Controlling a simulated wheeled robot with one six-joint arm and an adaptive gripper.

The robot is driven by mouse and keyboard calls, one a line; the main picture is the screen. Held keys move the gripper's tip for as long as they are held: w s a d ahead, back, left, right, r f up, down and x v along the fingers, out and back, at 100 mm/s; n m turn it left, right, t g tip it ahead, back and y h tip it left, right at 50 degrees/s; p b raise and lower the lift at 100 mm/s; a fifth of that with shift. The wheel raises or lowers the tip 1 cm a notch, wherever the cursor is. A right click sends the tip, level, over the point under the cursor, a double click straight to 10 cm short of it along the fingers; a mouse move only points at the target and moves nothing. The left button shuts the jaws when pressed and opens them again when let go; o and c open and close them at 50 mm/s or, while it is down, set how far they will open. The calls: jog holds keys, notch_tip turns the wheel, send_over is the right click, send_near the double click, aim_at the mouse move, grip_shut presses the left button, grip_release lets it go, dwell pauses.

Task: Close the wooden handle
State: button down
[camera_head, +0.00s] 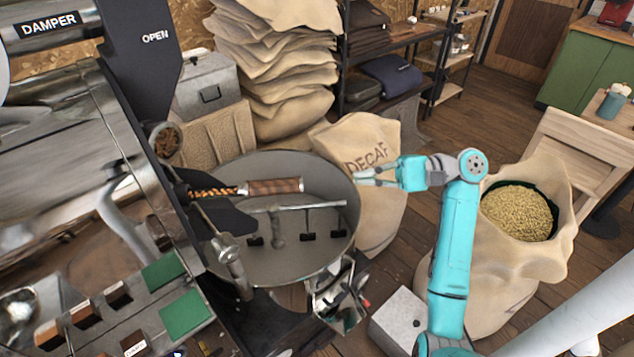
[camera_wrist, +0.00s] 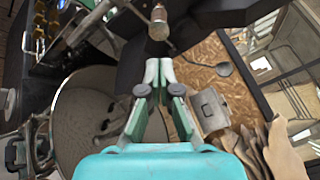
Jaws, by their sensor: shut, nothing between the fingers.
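The wooden handle (camera_head: 275,186) is a brown cylinder with metal end caps. It sticks out to the right from a coiled spring-like shaft on the roaster, above the round cooling tray (camera_head: 338,255). In the wrist view the handle (camera_wrist: 158,22) appears nearly end-on, beyond my fingertips. My gripper (camera_head: 358,176) is at the tray's right rim, to the right of the handle's free end, apart from it and pointing left. Its fingers are shut and empty, and they also show in the wrist view (camera_wrist: 158,70).
A dark panel (camera_head: 140,70) marked OPEN stands above the handle. Metal stirring arms (camera_head: 290,207) cross the tray. A DECAF sack (camera_head: 375,215) stands behind my gripper, and an open sack of beans (camera_head: 500,285) stands to the right. Stacked sacks (camera_head: 280,60) are behind.

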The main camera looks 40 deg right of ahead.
jog(key=s+d+m, duration=0.1)
jog(key=d+m, duration=0.1)
jog(key=m, duration=0.9)
send_near(260, 188)
jog(key=shift+w+d+f, duration=0.15)
jog(key=shift+d+f, duration=0.5)
jog(key=shift+d, duration=0.05)
jog(key=x, duration=1.1)
jog(key=shift+a+r, duration=0.1)
